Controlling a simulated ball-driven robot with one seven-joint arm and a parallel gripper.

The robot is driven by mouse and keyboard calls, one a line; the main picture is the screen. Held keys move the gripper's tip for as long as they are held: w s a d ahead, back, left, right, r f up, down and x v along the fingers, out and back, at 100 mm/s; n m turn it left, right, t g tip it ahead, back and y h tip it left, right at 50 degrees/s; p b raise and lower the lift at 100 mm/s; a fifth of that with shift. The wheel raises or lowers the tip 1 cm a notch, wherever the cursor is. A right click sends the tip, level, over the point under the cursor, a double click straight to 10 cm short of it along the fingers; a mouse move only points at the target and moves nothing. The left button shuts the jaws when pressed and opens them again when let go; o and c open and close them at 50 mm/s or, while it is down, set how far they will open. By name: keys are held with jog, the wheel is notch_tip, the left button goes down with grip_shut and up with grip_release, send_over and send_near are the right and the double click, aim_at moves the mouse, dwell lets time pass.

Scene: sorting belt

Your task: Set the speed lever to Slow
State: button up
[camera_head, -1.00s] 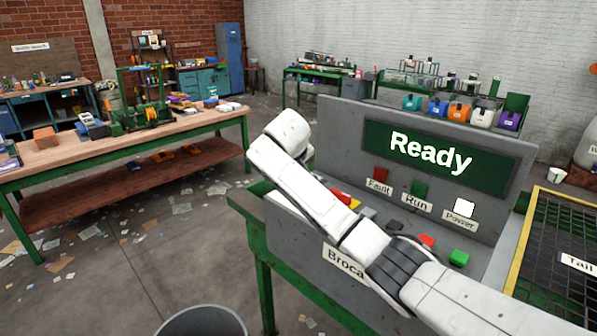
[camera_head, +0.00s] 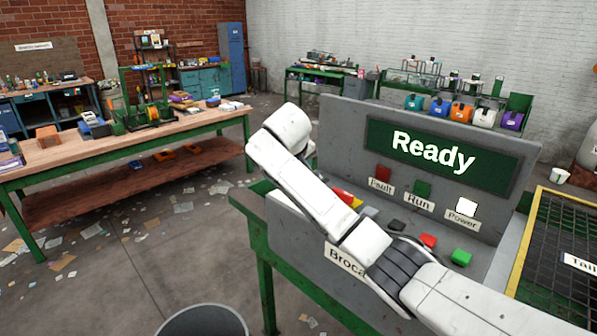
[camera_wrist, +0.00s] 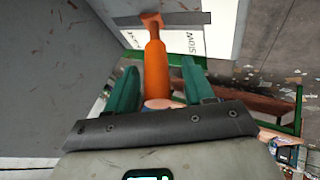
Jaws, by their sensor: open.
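In the wrist view an orange lever (camera_wrist: 156,72) stands out from the panel, between the two green fingers of my gripper (camera_wrist: 160,66). The fingers are apart, one on each side of the lever; I cannot tell if either touches it. A white label reading "SLOW" (camera_wrist: 182,42), turned over in this view, is next to the lever's base. In the head view the grey control console (camera_head: 335,130) shows "Ready" on its screen (camera_head: 433,152). My arm hides my gripper and the lever there.
The console carries Fault, Run and Power lamps, with the Power lamp (camera_head: 467,208) white. A red button (camera_head: 428,241) and a green button (camera_head: 461,258) lie close beside my arm. A workbench (camera_head: 120,150) stands at left, with open floor between.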

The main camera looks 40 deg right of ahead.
jog(key=b+v, duration=0.1)
jog(key=v, duration=0.8)
jog(key=s+a+f+y, duration=0.2)
jog(key=s+a+f, duration=0.25)
jog(key=f, duration=0.45)
jog(key=s+a+f+g+y, duration=0.1)
jog(key=s+a+f, duration=0.4)
jog(key=f, duration=0.4)
jog(key=s+a+f+y, duration=0.2)
jog(key=s+a+f, duration=0.1)
jog(key=a+f, duration=0.45)
jog(key=s+f+g, duration=0.1)
jog(key=s+f, duration=0.3)
jog(key=s, duration=0.5)
jog(key=s+a+f+g, duration=0.1)
jog(key=s+f, duration=0.3)
jog(key=s, duration=0.6)
jog(key=s+f+y, duration=0.1)
jog(key=s+f, duration=0.4)
jog(key=s, duration=0.5)
jog(key=shift+s+a+g, duration=0.15)
jog(key=shift+a+g, duration=0.1)
jog(key=shift+g, duration=0.15)
jog(key=shift+c, duration=0.5)
